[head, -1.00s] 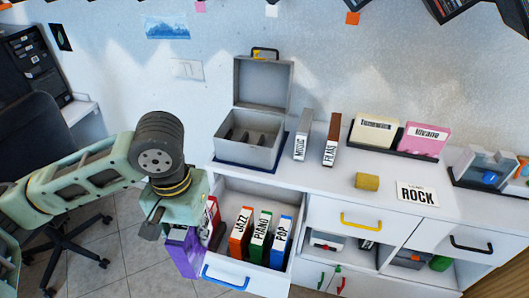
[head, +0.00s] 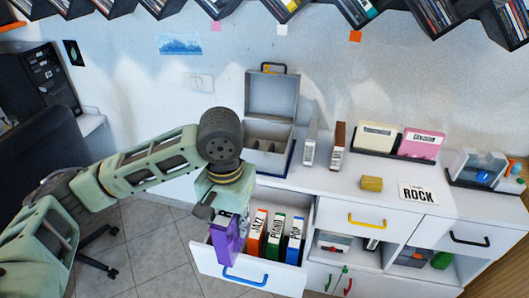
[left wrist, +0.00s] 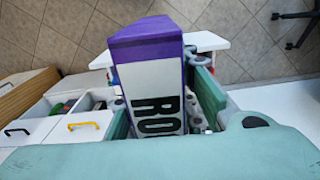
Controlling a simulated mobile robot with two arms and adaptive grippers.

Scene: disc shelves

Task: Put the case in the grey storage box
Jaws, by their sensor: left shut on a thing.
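My left gripper (head: 218,203) is shut on a purple case (head: 227,242) and holds it at the left end of the open drawer (head: 210,263). In the left wrist view the case (left wrist: 150,75) sits between the fingers, its white label showing "RO"; the rest of the label is hidden. The grey storage box (head: 266,162) stands open on the cabinet top behind the gripper, lid raised. Its visible compartments look empty. My arm partly covers the box's left side. Whether the case touches the drawer cannot be told. The right gripper is not in view.
The drawer holds JAZZ (head: 258,233), PIANO (head: 276,238) and POP (head: 295,240) cases. A grey case (head: 311,142) and a brown case (head: 338,148) stand right of the box. A yellow block (head: 371,184) and ROCK card (head: 418,193) lie farther right.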

